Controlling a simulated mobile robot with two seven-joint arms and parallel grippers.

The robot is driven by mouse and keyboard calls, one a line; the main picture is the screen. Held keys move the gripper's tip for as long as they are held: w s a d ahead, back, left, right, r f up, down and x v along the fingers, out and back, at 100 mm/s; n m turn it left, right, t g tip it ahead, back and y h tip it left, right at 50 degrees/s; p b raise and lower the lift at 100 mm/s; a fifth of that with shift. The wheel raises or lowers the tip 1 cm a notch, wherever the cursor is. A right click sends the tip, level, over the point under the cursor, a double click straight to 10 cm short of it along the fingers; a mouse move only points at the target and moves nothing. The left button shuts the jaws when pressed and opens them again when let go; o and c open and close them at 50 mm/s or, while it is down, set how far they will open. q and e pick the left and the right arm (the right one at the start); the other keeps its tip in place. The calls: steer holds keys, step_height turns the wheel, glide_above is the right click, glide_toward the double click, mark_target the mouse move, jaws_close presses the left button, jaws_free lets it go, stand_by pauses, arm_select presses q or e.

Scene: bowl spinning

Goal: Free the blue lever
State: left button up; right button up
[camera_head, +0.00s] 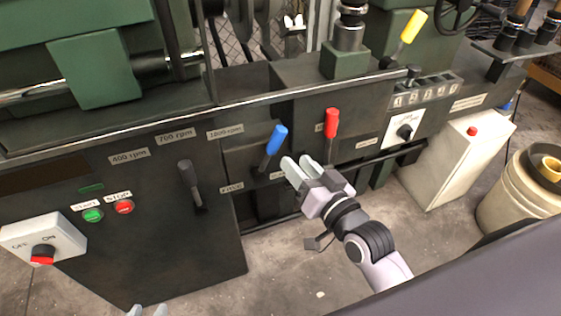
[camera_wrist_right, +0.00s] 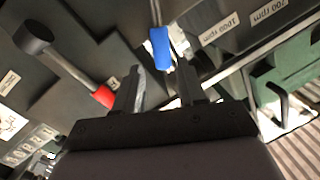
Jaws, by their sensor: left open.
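The blue lever (camera_head: 277,139) stands on the dark machine front, tilted up and to the right, left of the red lever (camera_head: 331,123). My right gripper (camera_head: 297,163) is just below and right of the blue handle, open and empty. In the right wrist view the blue handle (camera_wrist_right: 160,48) lies beyond the fingertips, in line with the gap of the right gripper (camera_wrist_right: 161,82). The red handle (camera_wrist_right: 103,97) shows by the left finger there. My left gripper (camera_head: 147,311) is open at the bottom edge, only its fingertips visible, far from the levers.
A black lever (camera_head: 188,178) stands left of the blue one. Green and red buttons (camera_head: 124,207) and a switch box (camera_head: 43,243) are further left. A metal rail (camera_head: 270,99) runs above the levers. A white cabinet (camera_head: 455,160) stands right.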

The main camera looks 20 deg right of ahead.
mark_target(280, 143)
steer(key=shift+r+b+x, duration=0.1)
steer(key=shift+b+x, duration=0.4)
steer(key=shift+x, duration=1.45)
steer(key=shift+r+b+x, duration=0.15)
steer(key=shift+b+x, duration=0.3)
steer(key=shift+x, duration=1.45)
jaws_close()
